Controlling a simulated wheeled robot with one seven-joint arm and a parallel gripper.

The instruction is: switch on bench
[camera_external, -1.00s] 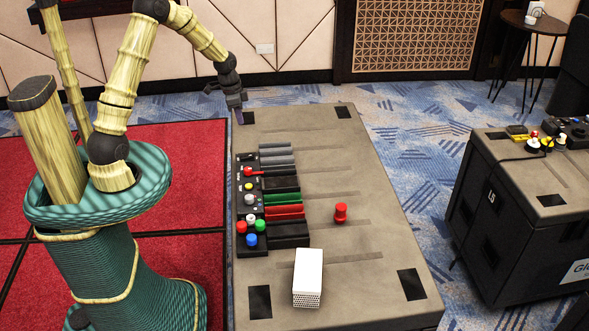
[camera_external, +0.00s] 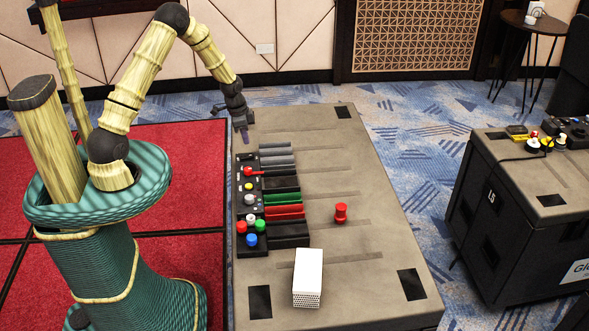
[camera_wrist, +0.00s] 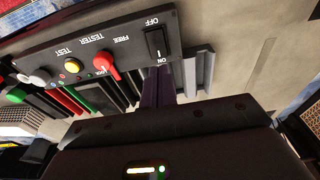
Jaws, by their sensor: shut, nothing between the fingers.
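The bench (camera_external: 320,190) carries a dark control panel (camera_external: 240,196) along its left edge. In the wrist view, the panel (camera_wrist: 110,50) shows a black rocker switch (camera_wrist: 156,42) marked OFF and ON. The same rocker switch (camera_external: 246,157) is small at the panel's far end in the external view. My gripper (camera_external: 244,139) is shut and empty, pointing down just beyond that end. In the wrist view, the fingers of my gripper (camera_wrist: 158,78) reach toward the ON end of the switch. I cannot tell whether they touch the panel. The rocker's pressed side is unclear.
Beside the switch are a red FREE/LOCK knob (camera_wrist: 106,62) and a yellow TEST button (camera_wrist: 72,66). Grey, red and green blocks (camera_external: 283,198) line the panel's right. A red knob-like piece (camera_external: 340,213) and a white box (camera_external: 307,278) stand on the bench.

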